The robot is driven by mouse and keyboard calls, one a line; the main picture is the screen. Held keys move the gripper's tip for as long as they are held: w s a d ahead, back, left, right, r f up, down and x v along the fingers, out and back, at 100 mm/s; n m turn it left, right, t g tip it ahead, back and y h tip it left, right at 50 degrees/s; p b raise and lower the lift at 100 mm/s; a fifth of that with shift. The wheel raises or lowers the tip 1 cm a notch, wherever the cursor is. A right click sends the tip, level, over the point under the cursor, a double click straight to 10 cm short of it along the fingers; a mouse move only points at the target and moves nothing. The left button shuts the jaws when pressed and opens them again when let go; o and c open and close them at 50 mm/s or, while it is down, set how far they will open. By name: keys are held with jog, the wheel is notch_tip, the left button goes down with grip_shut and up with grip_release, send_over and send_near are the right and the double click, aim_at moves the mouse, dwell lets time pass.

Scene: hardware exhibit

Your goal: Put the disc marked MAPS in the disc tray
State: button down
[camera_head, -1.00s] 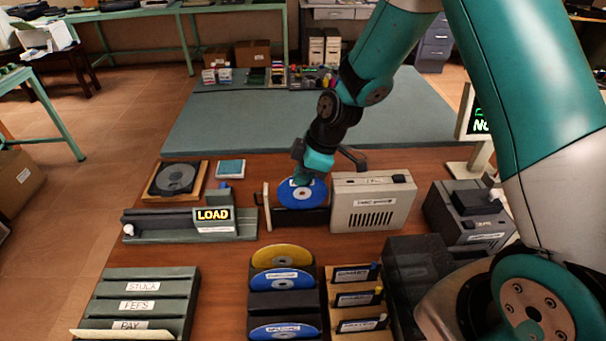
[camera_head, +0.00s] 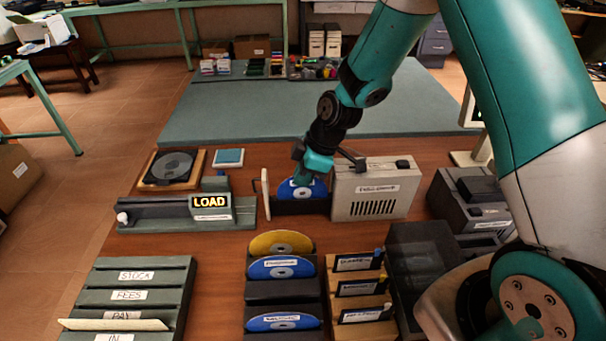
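A blue disc (camera_head: 287,190) stands upright in the dark disc tray (camera_head: 290,209), at the left side of a beige drive box in the head view. Its lower part is hidden by the tray's front wall. My gripper (camera_head: 304,179) is at the disc's upper edge, pointing down, and appears shut on it. The fingertips are small and partly merge with the disc, and I cannot read the disc's label.
The beige drive box (camera_head: 374,190) stands right of the tray, and a white upright plate (camera_head: 265,194) stands at its left end. A dark rack (camera_head: 283,300) in front holds one yellow and two blue discs. A LOAD sign (camera_head: 210,202) stands left.

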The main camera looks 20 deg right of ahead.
dwell(0.3)
jog(key=c, duration=1.3)
grip_release()
jog(key=shift+r+p, duration=2.85)
jog(key=shift+r, duration=1.15)
